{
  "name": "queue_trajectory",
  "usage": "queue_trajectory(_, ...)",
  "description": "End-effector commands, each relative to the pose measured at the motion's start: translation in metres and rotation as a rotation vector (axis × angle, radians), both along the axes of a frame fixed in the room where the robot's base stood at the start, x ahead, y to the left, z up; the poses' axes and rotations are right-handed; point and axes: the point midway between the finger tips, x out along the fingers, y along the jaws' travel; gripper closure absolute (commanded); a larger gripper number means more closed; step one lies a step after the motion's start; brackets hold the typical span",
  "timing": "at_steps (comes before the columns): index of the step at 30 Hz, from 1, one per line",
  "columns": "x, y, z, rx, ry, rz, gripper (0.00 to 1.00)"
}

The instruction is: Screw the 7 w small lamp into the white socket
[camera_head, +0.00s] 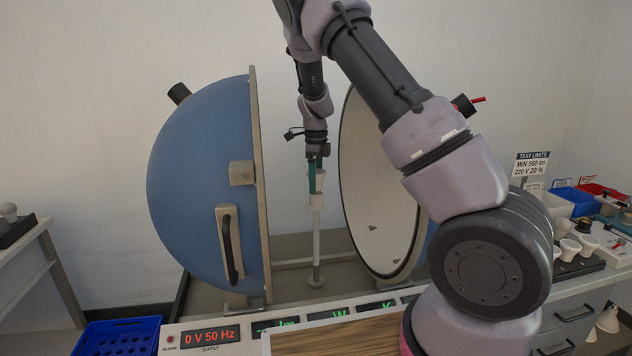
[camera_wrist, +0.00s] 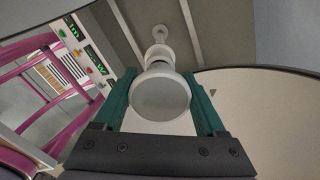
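A white lamp with a round, flat-domed face (camera_wrist: 160,98) fills the middle of the wrist view, face toward the camera. My gripper (camera_wrist: 161,88) has its two green fingers at the lamp's sides, apparently touching them. In the head view my gripper (camera_head: 316,175) points straight down, and its fingers largely hide the lamp. The white socket (camera_head: 316,202) tops a thin upright post between the open sphere halves. It also shows behind the lamp in the wrist view (camera_wrist: 159,54). The lamp is in line with the socket; I cannot tell how far its thread is in.
The blue sphere half (camera_head: 200,190) stands left of the post, the white-lined half (camera_head: 375,190) close on the right. The supply display (camera_head: 210,337) reads 0 V 50 Hz. A blue crate (camera_head: 118,337) is front left. Several lamps (camera_head: 575,245) stand on the right bench.

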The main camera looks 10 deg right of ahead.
Motion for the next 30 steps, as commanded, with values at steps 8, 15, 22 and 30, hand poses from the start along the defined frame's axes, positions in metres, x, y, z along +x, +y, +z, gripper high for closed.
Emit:
queue_trajectory(8,0.0021,-0.0016,0.0001,-0.005,-0.006,-0.168,0.83)
queue_trajectory(15,0.0023,-0.0025,0.0002,-0.006,-0.008,-0.636,0.83)
queue_trajectory(22,0.0025,-0.0032,0.0000,-0.006,-0.009,-1.088,0.83)
queue_trajectory(30,0.0026,-0.0045,0.0000,-0.005,-0.011,-1.624,0.83)
